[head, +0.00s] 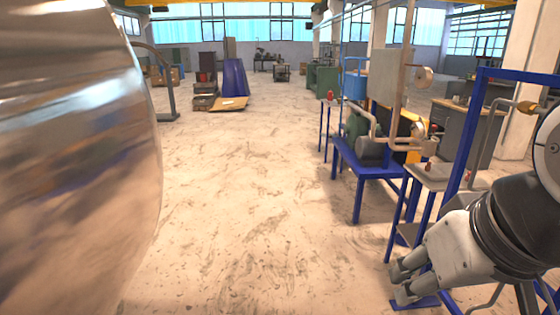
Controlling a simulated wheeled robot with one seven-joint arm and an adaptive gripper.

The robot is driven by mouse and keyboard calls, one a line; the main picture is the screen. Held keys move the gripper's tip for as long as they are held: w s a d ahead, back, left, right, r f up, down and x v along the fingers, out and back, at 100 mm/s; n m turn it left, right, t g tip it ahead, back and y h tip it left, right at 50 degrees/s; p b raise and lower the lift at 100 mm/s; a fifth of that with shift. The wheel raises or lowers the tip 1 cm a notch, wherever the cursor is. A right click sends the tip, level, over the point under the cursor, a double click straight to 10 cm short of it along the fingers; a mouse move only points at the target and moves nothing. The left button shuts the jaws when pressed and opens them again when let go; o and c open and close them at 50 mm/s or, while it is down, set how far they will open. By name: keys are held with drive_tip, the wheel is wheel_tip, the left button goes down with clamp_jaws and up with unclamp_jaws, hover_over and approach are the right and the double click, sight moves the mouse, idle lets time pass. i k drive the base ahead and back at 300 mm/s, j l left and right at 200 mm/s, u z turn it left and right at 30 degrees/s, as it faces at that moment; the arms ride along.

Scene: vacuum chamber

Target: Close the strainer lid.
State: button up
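I cannot make out a strainer or its lid for certain in the head view. Small pipe fittings (428,145) sit on the pipework at the right, too small to tell whether one is the strainer. My gripper (401,282) is at the lower right, low beside the blue frame legs and apart from those fittings. Its two grey fingertips are close together, and nothing shows between them. I cannot tell whether they are parted or shut.
A large shiny metal cylinder (75,150) fills the left side. A blue stand (370,170) with a motor and pipes stands at the right. A blue frame (468,135) rises close to my arm. The floor (245,200) between is clear. Boxes and a pallet lie farther back.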

sight(418, 128)
drive_tip(key=i+z, duration=0.15)
drive_tip(key=i, duration=0.6)
drive_tip(key=i+j+z, duration=0.15)
drive_tip(key=i, duration=0.65)
drive_tip(key=i+l+z, duration=0.15)
drive_tip(key=i+z, duration=0.5)
drive_tip(key=z, duration=0.15)
drive_tip(key=i+z, duration=0.45)
drive_tip(key=i+u, duration=0.1)
drive_tip(key=u, duration=0.45)
drive_tip(key=i+j+z, duration=0.1)
drive_tip(key=i+j, duration=0.15)
drive_tip(key=i+j+z, duration=0.1)
drive_tip(key=i+j, duration=0.2)
drive_tip(key=j, duration=0.2)
